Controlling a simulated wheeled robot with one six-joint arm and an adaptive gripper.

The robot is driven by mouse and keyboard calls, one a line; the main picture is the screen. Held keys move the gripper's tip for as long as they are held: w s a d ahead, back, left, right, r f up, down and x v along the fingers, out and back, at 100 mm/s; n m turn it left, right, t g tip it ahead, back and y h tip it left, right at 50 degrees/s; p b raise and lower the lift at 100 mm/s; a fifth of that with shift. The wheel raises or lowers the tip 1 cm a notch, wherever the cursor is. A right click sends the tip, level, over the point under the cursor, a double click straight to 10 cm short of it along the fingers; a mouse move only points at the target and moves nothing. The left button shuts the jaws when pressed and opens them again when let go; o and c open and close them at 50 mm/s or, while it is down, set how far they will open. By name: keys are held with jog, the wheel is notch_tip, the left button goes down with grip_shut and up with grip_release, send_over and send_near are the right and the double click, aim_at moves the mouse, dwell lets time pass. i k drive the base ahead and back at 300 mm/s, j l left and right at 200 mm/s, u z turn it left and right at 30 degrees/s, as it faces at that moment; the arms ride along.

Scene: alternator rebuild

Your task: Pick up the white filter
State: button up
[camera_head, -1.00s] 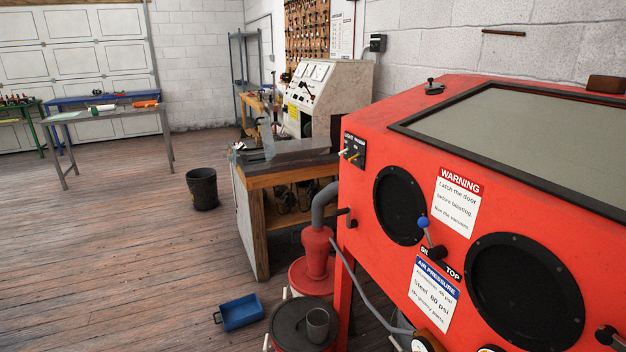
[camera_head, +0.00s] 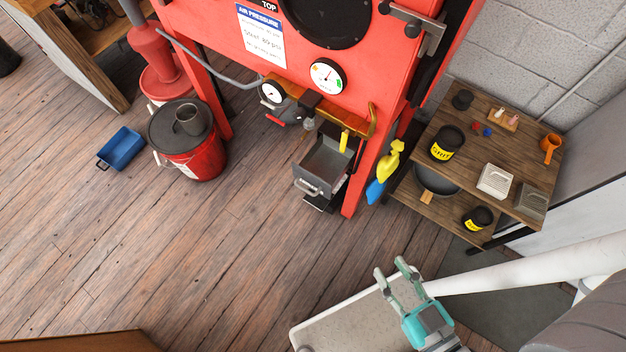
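A white, ribbed, box-shaped piece that looks like the white filter (camera_head: 495,181) sits on the top board of the wooden shelf (camera_head: 490,135) at the right. A similar grey ribbed piece (camera_head: 531,201) lies just right of it, near the board's front edge. My gripper (camera_head: 391,268) is at the lower middle right, with its two fingers apart and nothing seen between them. In the picture it is below and left of the white piece, well apart from it.
The top board also holds a black jar (camera_head: 447,143), an orange cup (camera_head: 550,147) and small parts. A pan (camera_head: 436,180) and another jar (camera_head: 478,217) are on the lower board. The red blast cabinet (camera_head: 400,70) stands left of the shelf. Wooden floor at left is mostly clear.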

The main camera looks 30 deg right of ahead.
aim_at(494, 181)
jog(key=k+l+z, duration=0.15)
jog(key=z, duration=1.35)
